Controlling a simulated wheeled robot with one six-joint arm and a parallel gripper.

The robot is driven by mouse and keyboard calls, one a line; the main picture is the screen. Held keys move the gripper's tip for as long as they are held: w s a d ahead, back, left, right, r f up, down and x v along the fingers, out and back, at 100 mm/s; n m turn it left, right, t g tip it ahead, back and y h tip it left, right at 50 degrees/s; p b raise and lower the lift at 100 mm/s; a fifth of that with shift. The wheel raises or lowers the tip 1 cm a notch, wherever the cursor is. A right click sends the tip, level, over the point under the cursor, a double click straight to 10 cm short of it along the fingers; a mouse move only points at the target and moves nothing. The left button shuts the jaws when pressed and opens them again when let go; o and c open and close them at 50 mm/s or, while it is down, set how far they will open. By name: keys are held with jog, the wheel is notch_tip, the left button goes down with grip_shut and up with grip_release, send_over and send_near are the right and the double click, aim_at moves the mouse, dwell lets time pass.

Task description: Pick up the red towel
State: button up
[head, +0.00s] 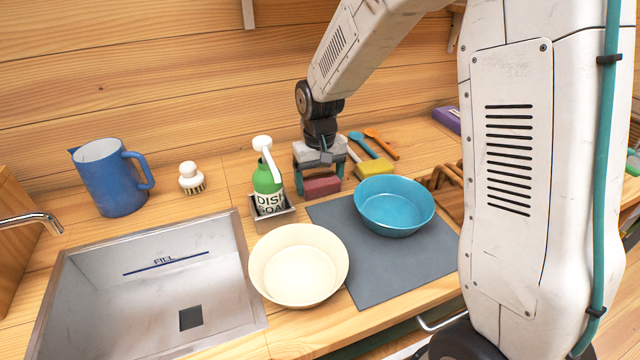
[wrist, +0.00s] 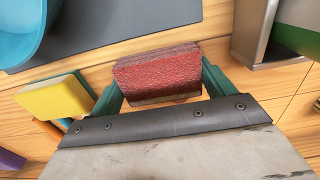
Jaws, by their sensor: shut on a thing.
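The red towel (head: 321,185) is a small folded block between the fingers of my gripper (head: 320,182), behind the grey mat and to the right of the dish soap bottle. In the wrist view the red towel (wrist: 158,75) sits between the two green fingers of my gripper (wrist: 160,88), which is shut on it. I cannot tell whether the towel still touches the counter.
A green dish soap bottle (head: 267,182) in a metal holder stands close on the left. A yellow sponge (head: 367,169) lies close on the right. A blue bowl (head: 394,207) rests on the grey mat (head: 400,262). A cream bowl (head: 298,268) stands beside the sink (head: 150,295).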

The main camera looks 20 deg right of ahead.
aim_at(320, 179)
notch_tip(320, 179, up, 10)
jog(key=shift+r, duration=0.1)
dwell(0.4)
jog(key=shift+o, duration=1)
jog(key=shift+c, duration=0.5)
